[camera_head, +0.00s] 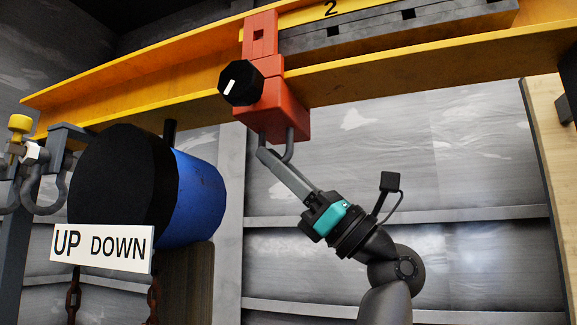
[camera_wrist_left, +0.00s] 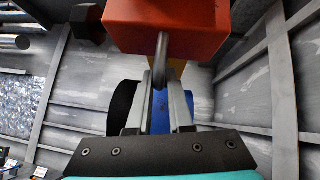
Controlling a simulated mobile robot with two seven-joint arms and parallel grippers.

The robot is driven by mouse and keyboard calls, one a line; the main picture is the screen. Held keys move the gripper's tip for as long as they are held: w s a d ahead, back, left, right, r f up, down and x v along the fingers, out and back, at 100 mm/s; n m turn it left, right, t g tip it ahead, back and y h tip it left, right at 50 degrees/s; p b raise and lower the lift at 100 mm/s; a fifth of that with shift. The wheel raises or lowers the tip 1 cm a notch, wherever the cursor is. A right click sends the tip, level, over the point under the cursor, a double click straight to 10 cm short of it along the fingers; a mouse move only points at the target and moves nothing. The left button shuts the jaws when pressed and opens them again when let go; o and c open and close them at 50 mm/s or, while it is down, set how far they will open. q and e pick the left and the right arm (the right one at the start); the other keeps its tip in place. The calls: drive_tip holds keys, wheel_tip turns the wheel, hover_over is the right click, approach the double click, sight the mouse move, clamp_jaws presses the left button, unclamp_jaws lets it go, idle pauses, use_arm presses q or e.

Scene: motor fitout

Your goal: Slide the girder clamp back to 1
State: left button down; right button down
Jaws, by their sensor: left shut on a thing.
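The red girder clamp (camera_head: 275,105) hangs on the yellow girder (camera_head: 140,90), at the left end of a grey notched bar. A black knob (camera_head: 240,83) with a white mark is on its side. The number 2 (camera_head: 330,9) shows on the girder to the right of the clamp; no 1 is in view. My left gripper (camera_head: 268,158) reaches up from below and is shut on the grey loop (camera_head: 289,148) under the clamp. In the left wrist view the loop (camera_wrist_left: 160,62) stands between the fingers, below the red body (camera_wrist_left: 168,25). My right gripper is not in view.
A blue and black hoist drum (camera_head: 200,200) hangs left of my gripper, with an UP DOWN sign (camera_head: 101,249) and chains below. A grey hook with a yellow knob (camera_head: 20,123) is at the far left. A wooden post (camera_head: 550,170) stands at the right.

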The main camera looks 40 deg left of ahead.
use_arm(q)
drive_tip(key=c, duration=0.9)
unclamp_jaws()
drive_tip(key=shift+s, duration=0.15)
drive_tip(key=b+v, duration=0.4)
drive_tip(key=v, duration=1.1)
drive_tip(key=shift+f+b, duration=0.15)
drive_tip(key=shift+b, duration=0.2)
